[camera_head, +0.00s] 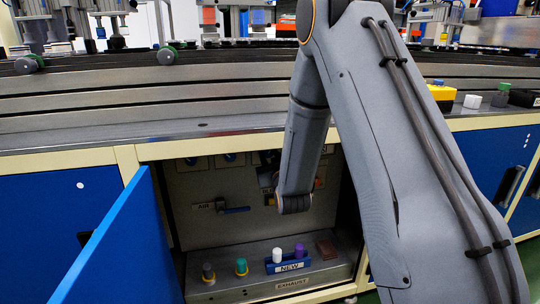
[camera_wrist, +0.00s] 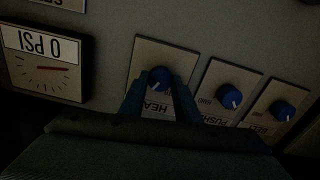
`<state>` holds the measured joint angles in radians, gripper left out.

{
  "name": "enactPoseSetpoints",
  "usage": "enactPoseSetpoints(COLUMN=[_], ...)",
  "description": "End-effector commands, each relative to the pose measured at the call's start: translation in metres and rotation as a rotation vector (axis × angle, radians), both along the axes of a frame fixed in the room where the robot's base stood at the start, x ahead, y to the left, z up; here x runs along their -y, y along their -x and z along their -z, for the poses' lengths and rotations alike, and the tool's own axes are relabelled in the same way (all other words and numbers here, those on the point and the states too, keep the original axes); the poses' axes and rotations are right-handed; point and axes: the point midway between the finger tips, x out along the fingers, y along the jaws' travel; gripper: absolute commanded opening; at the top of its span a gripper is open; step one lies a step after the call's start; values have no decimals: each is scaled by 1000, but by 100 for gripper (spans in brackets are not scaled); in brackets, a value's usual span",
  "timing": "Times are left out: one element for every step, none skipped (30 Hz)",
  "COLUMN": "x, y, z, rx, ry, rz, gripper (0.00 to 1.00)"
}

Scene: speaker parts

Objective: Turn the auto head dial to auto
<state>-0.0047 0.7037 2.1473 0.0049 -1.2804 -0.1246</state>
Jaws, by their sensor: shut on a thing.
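The head dial is a blue round knob (camera_wrist: 160,78) on a pale plate marked "HEA…", upside down in the wrist view. The rest of its lettering is hidden by my gripper. My gripper (camera_wrist: 160,88) is shut on this knob, with one finger at each side. A short pale mark shows on the knob, but its exact setting cannot be read. In the head view my arm reaches into the open cabinet and hides the gripper and the head dial.
Beside it are a "PUSH…" dial (camera_wrist: 230,98) and another blue dial (camera_wrist: 282,111). A 0 PSI gauge (camera_wrist: 45,68) is at left. Below are an AIR valve (camera_head: 235,210), a NEW rack (camera_head: 288,266) and an EXHAUST ledge (camera_head: 235,287). A blue door (camera_head: 118,250) stands open at left.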

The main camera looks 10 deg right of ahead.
Motion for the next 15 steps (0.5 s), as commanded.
enactPoseSetpoints(x=[0,0,0,0,0,0,0,0,0,0,0,0,0,0,0], y=[1,1,1,1,1,1,1,1,1,1,1,1,1,1,1], z=[-1,-1,0,0,0,0,0,0,-1,-1,0,0,0,0,0], rx=[-2,-2,-2,-2,-2,-2,-1,-1,-1,-1,-2,-2,-2,-3,-3], ry=[44,72,111,139,168,206,235,263,302,330,358,397,425,453,492], rz=[0,0,0,0,0,0,0,0,0,-1,-1,-1,-1,-1,-1], gripper=[7,7,7,7,7,7,7,7,7,7,7,7,7,7,7])
